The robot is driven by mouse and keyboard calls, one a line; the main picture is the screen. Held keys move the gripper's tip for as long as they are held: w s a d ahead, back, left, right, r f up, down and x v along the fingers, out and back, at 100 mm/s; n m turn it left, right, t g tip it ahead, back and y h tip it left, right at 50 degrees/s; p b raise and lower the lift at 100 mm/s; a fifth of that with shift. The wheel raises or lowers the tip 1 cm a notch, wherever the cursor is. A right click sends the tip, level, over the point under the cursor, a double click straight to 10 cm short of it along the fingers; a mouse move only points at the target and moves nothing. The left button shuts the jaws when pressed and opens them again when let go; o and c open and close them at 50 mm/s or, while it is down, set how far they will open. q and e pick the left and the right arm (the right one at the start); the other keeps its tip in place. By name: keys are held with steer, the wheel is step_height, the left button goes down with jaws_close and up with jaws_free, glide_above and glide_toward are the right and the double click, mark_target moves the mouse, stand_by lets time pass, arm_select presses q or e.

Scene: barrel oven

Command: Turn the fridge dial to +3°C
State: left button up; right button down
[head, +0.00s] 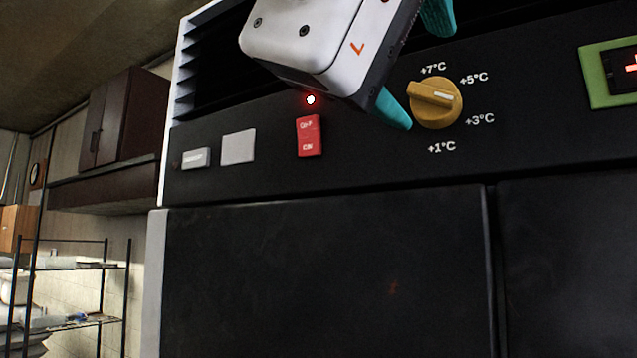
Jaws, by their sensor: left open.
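The fridge dial (435,103) is a round mustard-yellow knob with a raised grip on the black control panel. Its white mark points right, between the +5°C label (473,77) and the +3°C label (480,118). +7°C is printed above it and +1°C below. My left gripper (425,78), a white body with teal fingers, comes in from the top, tilted. It is open. One finger is just left of the dial and the other is above it. I cannot tell whether either finger touches the dial. My right gripper is not in view.
A red on/off switch (308,136) and a grey square button (238,147) are left of the dial. A green-framed display (612,73) is at the right edge. Dark doors (325,280) fill the space below. A wire shelf (75,266) stands at the far left.

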arm_select(q)
steer(key=b+v, duration=0.1)
steer(key=v, duration=0.6)
steer(key=shift+b, duration=0.3)
steer(key=shift+w, duration=0.1)
